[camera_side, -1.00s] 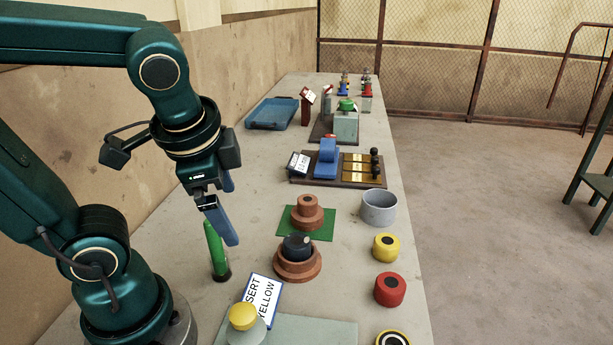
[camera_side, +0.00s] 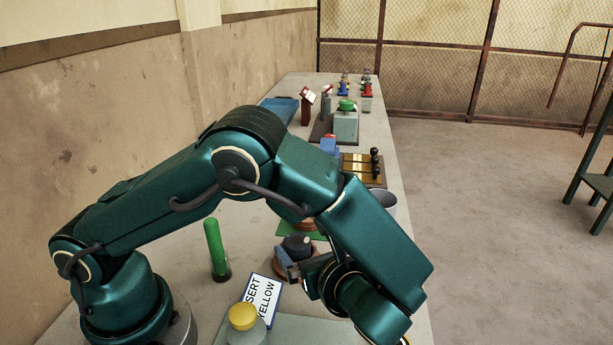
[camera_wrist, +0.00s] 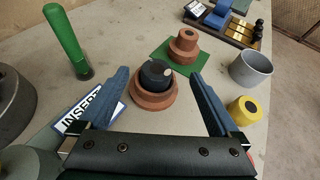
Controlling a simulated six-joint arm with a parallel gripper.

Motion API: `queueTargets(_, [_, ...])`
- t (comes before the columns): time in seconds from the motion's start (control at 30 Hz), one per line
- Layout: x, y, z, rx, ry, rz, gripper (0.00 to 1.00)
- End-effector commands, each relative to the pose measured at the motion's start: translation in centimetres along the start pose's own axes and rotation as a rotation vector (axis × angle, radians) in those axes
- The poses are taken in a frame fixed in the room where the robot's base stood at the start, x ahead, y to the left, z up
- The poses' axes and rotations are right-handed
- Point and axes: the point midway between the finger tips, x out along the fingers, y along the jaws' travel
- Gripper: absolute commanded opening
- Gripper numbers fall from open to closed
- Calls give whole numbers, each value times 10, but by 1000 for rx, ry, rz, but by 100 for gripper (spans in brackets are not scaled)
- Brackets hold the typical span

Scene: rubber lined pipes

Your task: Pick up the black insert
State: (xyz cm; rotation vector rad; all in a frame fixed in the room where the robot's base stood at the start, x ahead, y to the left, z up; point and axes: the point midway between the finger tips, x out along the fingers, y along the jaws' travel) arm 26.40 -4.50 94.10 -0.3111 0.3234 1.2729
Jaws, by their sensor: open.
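The black insert (camera_side: 297,244) is a short dark cylinder seated in a reddish-brown stepped ring (camera_wrist: 156,99) on the table. In the wrist view the black insert (camera_wrist: 155,73) lies between and beyond my two blue fingers. My gripper (camera_wrist: 159,80) is open and empty, with one finger to each side of the insert. In the side view my gripper (camera_side: 285,264) is low beside the insert, and my arm partly covers it. I cannot tell whether a finger touches the ring.
A green handle (camera_side: 216,248) stands left of the insert. A sign reading "INSERT YELLOW" (camera_side: 263,298) stands in front, near a yellow-topped button (camera_side: 242,316). A brown stepped piece (camera_wrist: 184,48) on a green mat, a grey cup (camera_wrist: 251,69) and a yellow ring (camera_wrist: 243,110) are behind and right.

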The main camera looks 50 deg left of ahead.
Motion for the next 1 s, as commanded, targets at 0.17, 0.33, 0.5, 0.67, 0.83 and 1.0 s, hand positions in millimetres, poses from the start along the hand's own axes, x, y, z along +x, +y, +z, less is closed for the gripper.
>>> queueTargets(0.17, [-1, 6, -16, 67, -26, -23, 98])
queueTargets(0.33, [17, 6, -14, 65, -24, -21, 98])
queueTargets(0.5, [38, 6, -14, 65, -21, -21, 98])
queueTargets(0.67, [47, 5, -14, 64, -19, -23, 98])
queueTargets(0.83, [48, 5, -14, 64, -19, -23, 98])
queueTargets(1.0, [48, 5, -14, 64, -19, -24, 60])
